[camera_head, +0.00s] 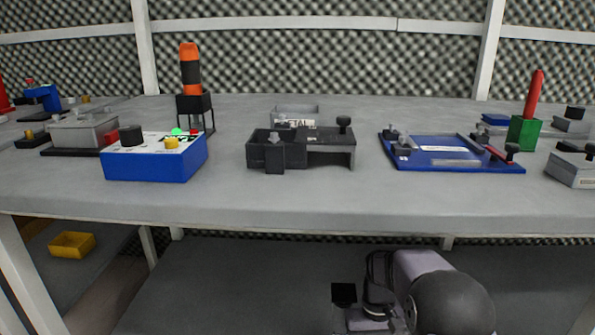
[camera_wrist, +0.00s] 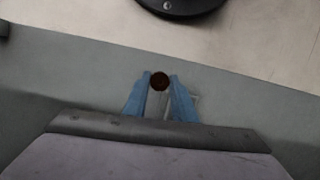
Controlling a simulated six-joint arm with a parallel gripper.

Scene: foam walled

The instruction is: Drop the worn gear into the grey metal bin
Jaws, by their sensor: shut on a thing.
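My gripper (camera_wrist: 159,84) shows in the wrist view with its two blue fingers shut on the worn gear (camera_wrist: 159,81), a small, round, dark brown piece at the fingertips. The gear's teeth are too small to make out. A grey bin (camera_head: 296,109) stands on the bench in the head view, behind a black fixture. Its label is partly hidden and reads "TAL". In the head view the gripper and gear cannot be made out; my arm is low at the bottom right, below the bench's front edge.
The black fixture (camera_head: 330,148) stands in front of the bin. A blue control box (camera_head: 155,165) is to the left, and a blue tray (camera_head: 450,164) to the right. An orange and black lamp (camera_head: 190,70) stands behind the control box. The bench's front strip is clear. A yellow bin (camera_head: 72,245) sits below.

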